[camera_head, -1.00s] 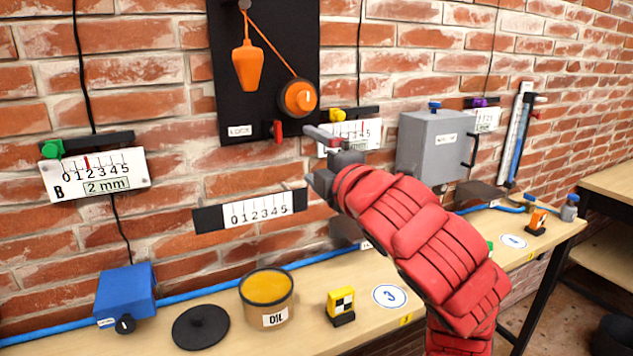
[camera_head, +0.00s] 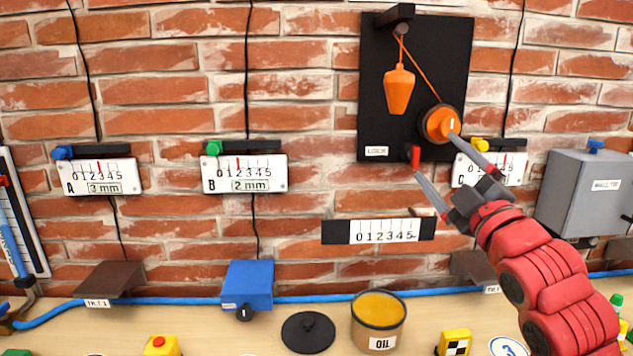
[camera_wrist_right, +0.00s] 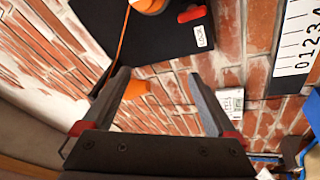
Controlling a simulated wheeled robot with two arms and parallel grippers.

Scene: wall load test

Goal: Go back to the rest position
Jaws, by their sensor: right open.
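My right gripper (camera_head: 434,155) is open and empty. It is in front of the wall, by the lower right corner of the black board (camera_head: 420,80), with its fingers spread to either side of the red lock lever's right edge in the picture. The right wrist view also shows its two fingers (camera_wrist_right: 157,76) apart with nothing between them but wall and an orange piece behind. My red right arm comes in from the lower right and covers part of the wall and gauge C (camera_head: 515,165). My left gripper is not in view.
The board carries an orange plumb weight (camera_head: 398,90), an orange knob (camera_head: 440,124) and a red lever (camera_head: 415,156). Gauges A (camera_head: 100,177) and B (camera_head: 244,173) hang left. A grey box (camera_head: 585,195) is right. The bench holds an oil pot (camera_head: 378,335) and a black lid (camera_head: 308,333).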

